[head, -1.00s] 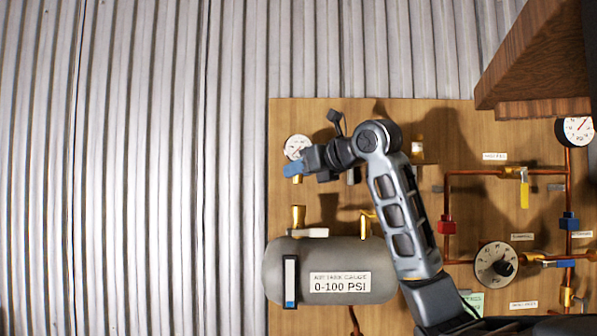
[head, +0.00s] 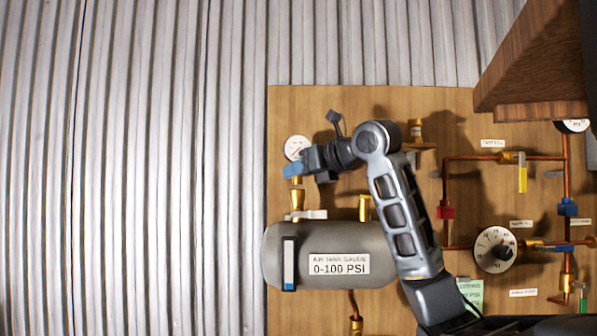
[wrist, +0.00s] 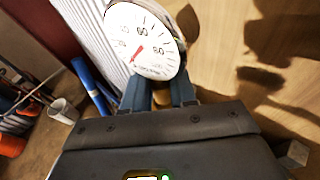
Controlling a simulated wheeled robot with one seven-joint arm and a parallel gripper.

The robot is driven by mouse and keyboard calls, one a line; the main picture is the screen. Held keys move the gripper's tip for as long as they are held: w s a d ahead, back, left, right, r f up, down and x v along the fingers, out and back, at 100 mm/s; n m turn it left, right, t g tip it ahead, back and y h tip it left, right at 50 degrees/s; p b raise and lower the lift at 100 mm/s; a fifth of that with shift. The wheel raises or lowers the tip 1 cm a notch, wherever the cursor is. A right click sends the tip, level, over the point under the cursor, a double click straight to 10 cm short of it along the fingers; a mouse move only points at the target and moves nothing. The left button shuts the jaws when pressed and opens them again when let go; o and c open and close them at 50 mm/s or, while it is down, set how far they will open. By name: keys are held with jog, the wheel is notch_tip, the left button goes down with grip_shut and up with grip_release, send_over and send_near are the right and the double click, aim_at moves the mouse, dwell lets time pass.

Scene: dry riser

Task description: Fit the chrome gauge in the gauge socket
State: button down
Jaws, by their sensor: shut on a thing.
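The chrome gauge (head: 296,147) has a round white dial and a short brass stem below it. My gripper (head: 293,170) is shut on it, with blue fingertips around it just under the dial. The gauge is upright, and its dial fills the top of the wrist view (wrist: 141,42) between the blue fingers (wrist: 158,92). The brass gauge socket (head: 298,200) stands on top of the grey tank, directly under the stem. The gap between stem and socket is very small, and I cannot tell whether they touch.
The grey tank (head: 390,272) carries a "0-100 PSI" label and a second brass fitting (head: 365,207) right of the socket. Copper pipes with valves and a dial (head: 495,249) cover the wooden board's right side. A wooden block (head: 530,75) juts in at upper right. The corrugated wall's left is clear.

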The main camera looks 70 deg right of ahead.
jog(key=shift+f+b, duration=1.1)
jog(key=shift+f, duration=0.25)
jog(key=shift+f, duration=0.1)
jog(key=c, duration=0.8)
grip_release()
jog(key=shift+s, duration=0.1)
jog(key=b+v, duration=0.1)
jog(key=v, duration=0.6)
jog(key=shift+s+a, duration=0.15)
jog(key=shift+s, duration=0.1)
